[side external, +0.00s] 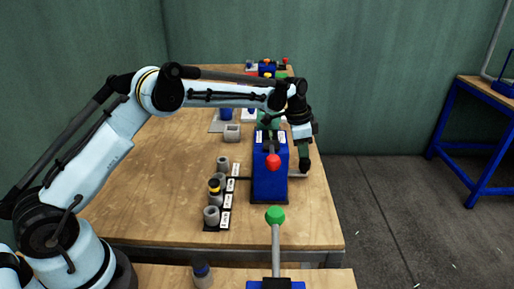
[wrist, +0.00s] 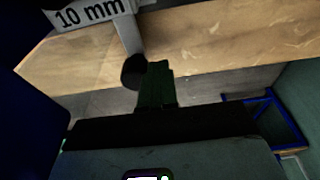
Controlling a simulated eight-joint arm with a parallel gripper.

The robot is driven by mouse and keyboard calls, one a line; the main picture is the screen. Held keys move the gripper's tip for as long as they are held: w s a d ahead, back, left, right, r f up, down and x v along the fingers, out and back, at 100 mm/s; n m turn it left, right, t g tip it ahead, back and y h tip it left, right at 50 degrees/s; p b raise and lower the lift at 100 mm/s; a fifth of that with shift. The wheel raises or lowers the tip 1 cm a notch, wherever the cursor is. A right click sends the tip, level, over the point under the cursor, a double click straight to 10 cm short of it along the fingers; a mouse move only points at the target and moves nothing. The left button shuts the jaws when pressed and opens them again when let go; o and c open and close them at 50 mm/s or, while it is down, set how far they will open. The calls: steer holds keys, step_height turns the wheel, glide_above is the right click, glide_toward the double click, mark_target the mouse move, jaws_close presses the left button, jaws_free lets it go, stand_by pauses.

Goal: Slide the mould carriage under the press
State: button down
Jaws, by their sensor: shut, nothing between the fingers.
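A blue press (side external: 270,178) with a red-knobbed lever stands near the table's right edge. A thin grey bar sticks out from its right side near the table top. In the wrist view a grey bar ends in a dark round knob (wrist: 133,72), below a "10 mm" label (wrist: 88,12). My gripper (side external: 305,166) points down just right of the press, by the bar's end. In the wrist view its shut fingers (wrist: 157,72) are close beside the knob; I cannot tell whether they touch. Nothing is held. I cannot clearly make out the mould carriage's body.
Several grey cylindrical moulds (side external: 211,215) with white labels stand left of the press. A green-knobbed lever (side external: 275,215) rises in front. More equipment (side external: 266,69) is at the table's far end. The table's left side is clear.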

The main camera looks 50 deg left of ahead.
steer(key=shift+s+d, duration=1)
steer(key=shift+d, duration=0.05)
steer(key=shift+w+a, duration=0.1)
steer(key=shift+a, duration=0.05)
steer(key=shift+w+a, duration=0.35)
steer(key=shift+r, duration=2.5)
